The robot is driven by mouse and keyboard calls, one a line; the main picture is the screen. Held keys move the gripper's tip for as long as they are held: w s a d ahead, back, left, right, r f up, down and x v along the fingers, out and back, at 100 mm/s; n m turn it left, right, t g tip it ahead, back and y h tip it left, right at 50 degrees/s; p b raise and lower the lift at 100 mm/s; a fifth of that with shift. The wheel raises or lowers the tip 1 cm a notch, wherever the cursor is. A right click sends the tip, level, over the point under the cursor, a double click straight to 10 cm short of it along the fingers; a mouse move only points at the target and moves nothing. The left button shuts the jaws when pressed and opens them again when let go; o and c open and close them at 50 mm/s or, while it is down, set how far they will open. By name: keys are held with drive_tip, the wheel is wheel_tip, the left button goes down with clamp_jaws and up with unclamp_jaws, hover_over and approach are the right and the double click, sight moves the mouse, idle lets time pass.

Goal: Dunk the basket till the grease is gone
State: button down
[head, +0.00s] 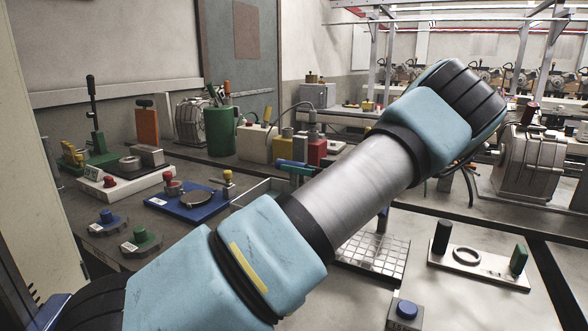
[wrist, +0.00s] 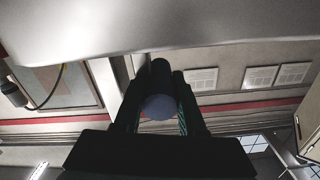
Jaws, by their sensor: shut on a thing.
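My gripper (wrist: 158,98) shows in the wrist view with its two dark fingers closed on a dark, round-ended handle (wrist: 160,106). What the handle belongs to is out of sight there, so I cannot tell whether it is the basket's. A large pale, smooth surface fills the top of that view. In the head view my blue and grey arm crosses the middle, and I cannot make out the gripper. No basket or grease can be clearly seen. A pale open-topped bin (head: 258,191) shows partly behind my arm.
A white grid rack (head: 372,262) lies on the bench right of my arm. Nearby are a white fixture plate (head: 478,266) with a ring and posts, and a blue-button box (head: 405,314). A blue plate (head: 188,203) and a green bin (head: 219,130) stand at left.

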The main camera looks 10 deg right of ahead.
wheel_tip(320, 180, up, 7)
drive_tip(key=shift+f+b, duration=0.15)
drive_tip(key=shift+b, duration=0.65)
drive_tip(key=c, duration=0.8)
unclamp_jaws()
drive_tip(key=shift+o, duration=0.2)
drive_tip(key=shift+f, duration=0.1)
drive_tip(key=shift+s+d, duration=0.15)
drive_tip(key=shift+d, duration=0.1)
drive_tip(key=b+v, duration=0.3)
drive_tip(key=v, duration=0.7)
drive_tip(key=shift+s+d, duration=0.1)
